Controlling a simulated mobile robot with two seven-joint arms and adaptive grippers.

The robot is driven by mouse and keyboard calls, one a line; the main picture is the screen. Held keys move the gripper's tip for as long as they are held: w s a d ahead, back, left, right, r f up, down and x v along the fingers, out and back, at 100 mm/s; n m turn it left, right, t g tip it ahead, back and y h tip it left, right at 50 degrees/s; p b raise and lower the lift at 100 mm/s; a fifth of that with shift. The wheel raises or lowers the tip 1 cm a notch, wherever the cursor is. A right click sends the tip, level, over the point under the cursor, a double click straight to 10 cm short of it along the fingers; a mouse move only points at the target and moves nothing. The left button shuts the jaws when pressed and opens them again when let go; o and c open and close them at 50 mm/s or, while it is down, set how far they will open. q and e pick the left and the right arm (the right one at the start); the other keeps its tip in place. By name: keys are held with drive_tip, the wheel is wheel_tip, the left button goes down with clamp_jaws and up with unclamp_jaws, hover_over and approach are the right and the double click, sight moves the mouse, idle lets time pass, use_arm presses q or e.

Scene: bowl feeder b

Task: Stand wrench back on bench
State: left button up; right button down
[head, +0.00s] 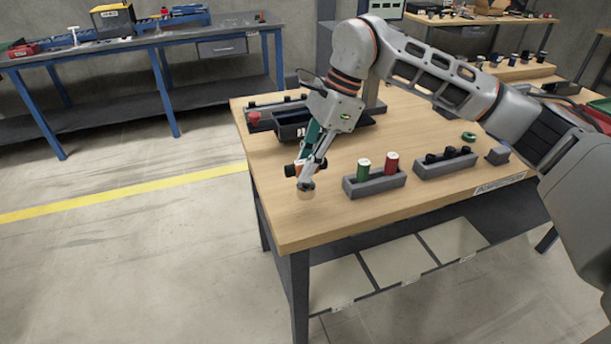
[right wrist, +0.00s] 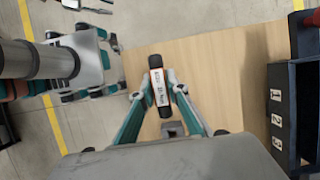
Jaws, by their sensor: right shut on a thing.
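The wrench (right wrist: 160,88) is a short black tool with an orange and white label. It lies between the fingertips of my right gripper (head: 306,178), which is shut on it. In the head view the wrench (head: 294,169) shows as a black and orange piece lying sideways, partly hidden by the fingers. It is over the near left part of the wooden bench (head: 282,222); I cannot tell whether it touches the top. My left gripper (right wrist: 121,66) shows only in the right wrist view, its teal fingers apart and empty, off the bench's edge.
A grey holder (head: 376,185) with a green and a red cylinder stands right of the gripper. Another grey holder (head: 444,168) carries black parts. A dark bin (right wrist: 284,118) numbered 1, 2, 3 stands behind. The front left corner is clear.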

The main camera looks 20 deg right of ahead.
sight(306, 186)
drive_tip(key=shift+f, duration=1.4)
drive_tip(key=shift+f, duration=0.1)
drive_tip(key=c, duration=2)
unclamp_jaws()
drive_tip(key=shift+f, duration=0.1)
drive_tip(key=shift+o, duration=0.2)
drive_tip(key=v, duration=1.1)
drive_tip(key=shift+r+p, duration=0.3)
drive_tip(key=shift+r, duration=0.1)
drive_tip(key=shift+d+r, duration=0.2)
drive_tip(key=shift+r, duration=0.05)
